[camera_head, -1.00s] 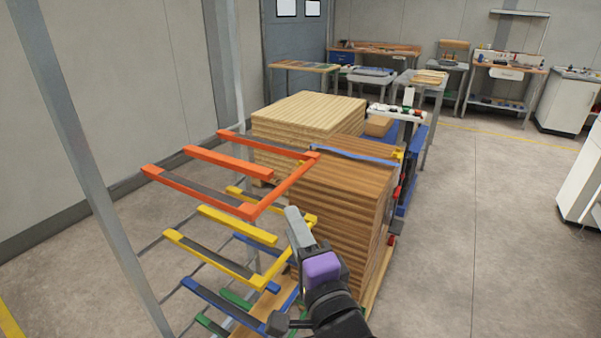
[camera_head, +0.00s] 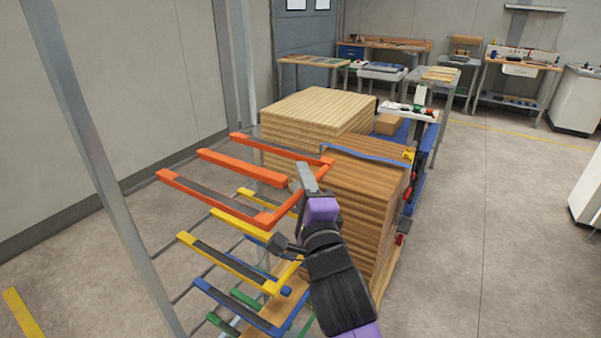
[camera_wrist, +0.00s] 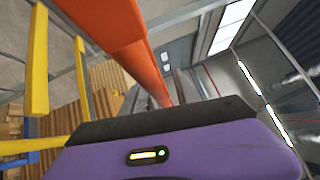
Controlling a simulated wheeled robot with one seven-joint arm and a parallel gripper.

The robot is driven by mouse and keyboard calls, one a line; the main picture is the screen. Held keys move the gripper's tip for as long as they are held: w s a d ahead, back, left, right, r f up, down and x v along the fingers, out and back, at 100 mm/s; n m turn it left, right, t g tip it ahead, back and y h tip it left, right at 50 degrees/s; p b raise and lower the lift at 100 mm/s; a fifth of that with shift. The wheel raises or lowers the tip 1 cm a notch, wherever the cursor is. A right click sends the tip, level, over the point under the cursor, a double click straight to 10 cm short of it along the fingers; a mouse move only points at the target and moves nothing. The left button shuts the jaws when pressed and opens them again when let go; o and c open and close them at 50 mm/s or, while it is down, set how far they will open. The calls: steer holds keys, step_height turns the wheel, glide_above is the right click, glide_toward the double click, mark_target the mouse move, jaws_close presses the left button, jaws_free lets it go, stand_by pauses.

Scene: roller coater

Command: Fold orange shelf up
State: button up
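The orange shelf (camera_head: 212,203) is the top level of the rack at the left and sticks out level, with a frame and a middle bar. My gripper (camera_head: 307,178) is at the shelf's right outer bar, its tip near that bar in the head view. In the wrist view the orange bar (camera_wrist: 128,40) runs from the top left down behind my purple and black gripper body (camera_wrist: 185,145). The fingers are hidden there, and I cannot tell whether they touch the bar or how far apart they are.
A yellow shelf (camera_head: 225,265) and a blue shelf (camera_head: 235,307) lie below the orange one. Stacks of wooden boards (camera_head: 365,205) stand close to the right of the rack. A grey post (camera_head: 100,180) rises at the left. The floor at the right (camera_head: 500,220) is clear.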

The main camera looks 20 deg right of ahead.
steer(key=shift+w, duration=0.5)
steer(key=shift+c, duration=0.3)
jaws_close()
stand_by(0.9)
